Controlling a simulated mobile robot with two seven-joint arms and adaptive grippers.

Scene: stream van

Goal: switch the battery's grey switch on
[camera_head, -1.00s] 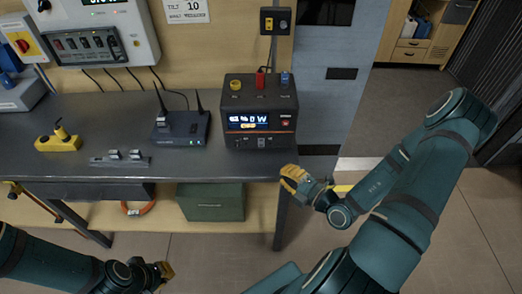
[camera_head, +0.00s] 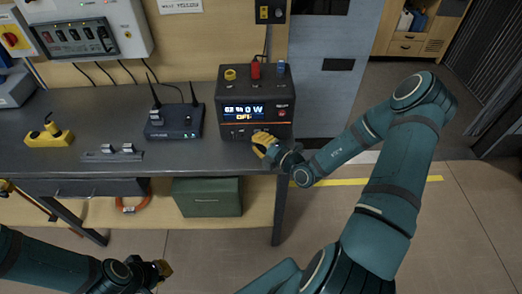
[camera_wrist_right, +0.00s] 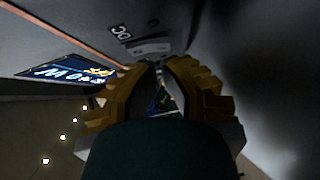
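The battery (camera_head: 228,96) is a dark box at the right end of the bench. Its lit display (camera_head: 245,112) reads 0 W, with what looks like "OFF" in orange below. In the right wrist view, a grey switch (camera_wrist_right: 150,48) sits beside a "DC" label on the battery's front. My right gripper (camera_head: 261,143) is in front of the battery's lower front and covers part of it in the head view. Its yellow fingers (camera_wrist_right: 161,67) look closed together, empty, pointing toward the switch; I cannot tell if they touch. My left gripper (camera_head: 163,269) is low, away from the bench.
A router with antennas (camera_head: 174,122) stands left of the battery. A grey switch strip (camera_head: 112,154) and a yellow device (camera_head: 49,137) lie further left on the bench (camera_head: 185,158). A green box (camera_head: 207,197) is below. The floor right of the bench is open.

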